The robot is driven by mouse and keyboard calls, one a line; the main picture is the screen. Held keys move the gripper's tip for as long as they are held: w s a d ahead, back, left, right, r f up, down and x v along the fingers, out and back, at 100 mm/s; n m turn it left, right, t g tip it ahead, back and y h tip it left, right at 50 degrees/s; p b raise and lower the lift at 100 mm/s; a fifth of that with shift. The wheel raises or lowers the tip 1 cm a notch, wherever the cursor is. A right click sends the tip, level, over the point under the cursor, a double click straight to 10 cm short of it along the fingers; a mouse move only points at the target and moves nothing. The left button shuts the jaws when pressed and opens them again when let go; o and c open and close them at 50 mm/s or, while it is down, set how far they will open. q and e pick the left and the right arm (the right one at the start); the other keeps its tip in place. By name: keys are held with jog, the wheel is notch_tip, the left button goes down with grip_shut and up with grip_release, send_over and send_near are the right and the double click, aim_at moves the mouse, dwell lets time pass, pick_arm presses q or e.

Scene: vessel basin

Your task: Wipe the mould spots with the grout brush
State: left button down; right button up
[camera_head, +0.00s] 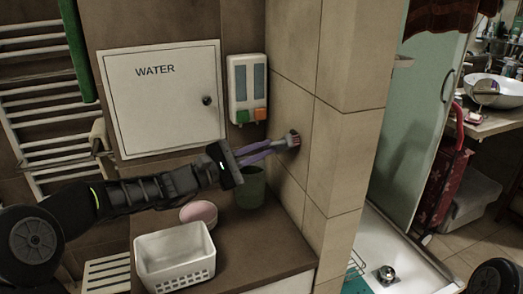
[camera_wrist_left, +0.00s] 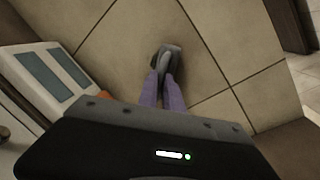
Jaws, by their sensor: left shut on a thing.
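My left gripper (camera_head: 274,147) reaches in from the left, its two long purple fingers shut on the grout brush (camera_head: 292,139). The brush is small, with a grey body and a reddish part, and is held at the tiled wall (camera_head: 292,85). In the left wrist view, the brush (camera_wrist_left: 170,57) shows grey between the fingertips (camera_wrist_left: 162,82), in front of beige tiles (camera_wrist_left: 215,50). I cannot tell whether it touches the wall. I can make out no mould spots; the brush and fingers hide part of the tiles. My right gripper is not in view.
A green cup (camera_head: 251,190), a pink round item (camera_head: 198,212) and a white basket (camera_head: 175,258) stand on the brown counter (camera_head: 255,245) below. The tiled pillar's edge is right of the brush.

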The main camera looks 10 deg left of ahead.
pick_arm(q)
jog(key=shift+s+d+f+b, duration=0.15)
jog(key=shift+s+d+b, duration=0.6)
jog(key=shift+s+b, duration=0.25)
jog(key=shift+s+d, duration=0.15)
jog(key=shift+s, duration=0.1)
jog(key=shift+s+d+r, duration=0.1)
jog(key=shift+s+r, duration=0.05)
jog(key=shift+r, duration=0.05)
jog(key=s+d+b, duration=0.2)
jog(key=s+b, duration=0.1)
jog(key=shift+s+d, duration=0.1)
jog(key=shift+s, duration=0.1)
